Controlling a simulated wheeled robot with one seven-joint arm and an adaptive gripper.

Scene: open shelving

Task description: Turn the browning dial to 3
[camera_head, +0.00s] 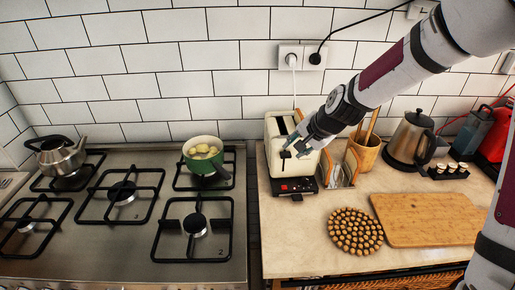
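A cream toaster (279,128) stands on the counter against the tiled wall, just right of the stove. Its dark base (306,183) faces the front and carries small red marks or lights; the browning dial is too small to make out. A dark lever (285,155) shows on the toaster's front face. My gripper (293,150) reaches in from the right and sits in front of the toaster's upper front, pointing down and left. It hides part of the toaster's right side. Whether its fingers touch the toaster, and whether they are open, I cannot tell.
A bread holder (340,175) and a wooden utensil pot (365,153) stand close right of the toaster. A kettle (408,138), cutting board (425,220) and round cork trivet (355,231) are further right. A green pot (204,156) sits on the stove. Counter in front of the toaster is clear.

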